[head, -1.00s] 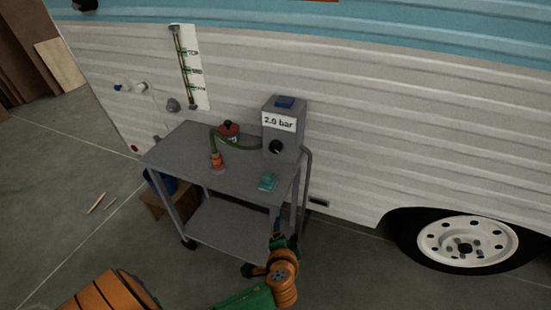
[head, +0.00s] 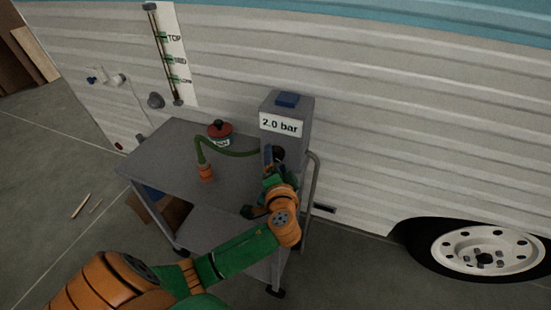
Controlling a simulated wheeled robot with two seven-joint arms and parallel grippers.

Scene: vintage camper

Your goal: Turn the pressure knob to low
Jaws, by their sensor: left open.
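The grey pressure box (head: 295,124) stands on the right end of the grey cart, with a blue piece on top and a label reading "2.0 bar" (head: 281,125). Its dark round knob (head: 280,153) sits on the front face below the label and is partly covered by my gripper. My left gripper (head: 271,157) is open, with its fingers pointing up at the knob. I cannot tell whether they touch it. My right gripper is not in view.
The cart (head: 170,150) stands against the camper wall (head: 390,130). A green hose (head: 230,153) with an orange end (head: 206,172) and a red-topped can (head: 219,132) are on it. A level gauge (head: 170,55) is at upper left. A wheel (head: 487,250) is at right.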

